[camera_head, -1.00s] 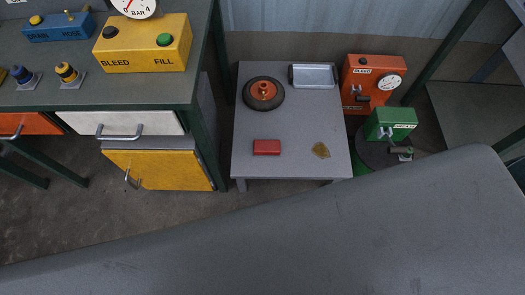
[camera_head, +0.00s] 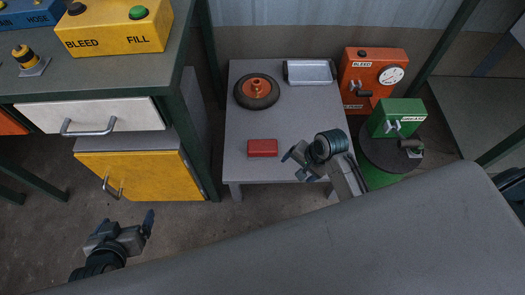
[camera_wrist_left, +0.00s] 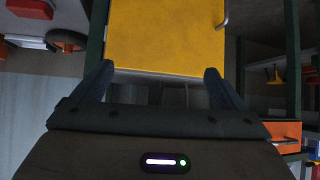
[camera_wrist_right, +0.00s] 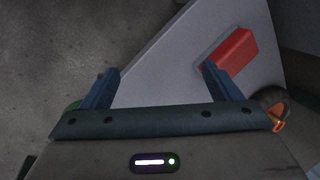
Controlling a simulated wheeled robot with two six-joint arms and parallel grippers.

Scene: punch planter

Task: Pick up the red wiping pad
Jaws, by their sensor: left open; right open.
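The red wiping pad (camera_head: 262,148) is a small red block lying flat on the low grey table (camera_head: 245,120). My right gripper (camera_head: 294,164) is open and empty, above the table's front part, to the right of the pad and apart from it. In the right wrist view the pad (camera_wrist_right: 232,53) shows beyond the right-hand finger of my right gripper (camera_wrist_right: 158,88). My left gripper (camera_head: 148,226) is open and empty, low in front of the yellow cabinet door. In the left wrist view the left gripper (camera_wrist_left: 158,85) faces that door.
The workbench (camera_head: 100,88) with a yellow door (camera_head: 140,176) is to the left.

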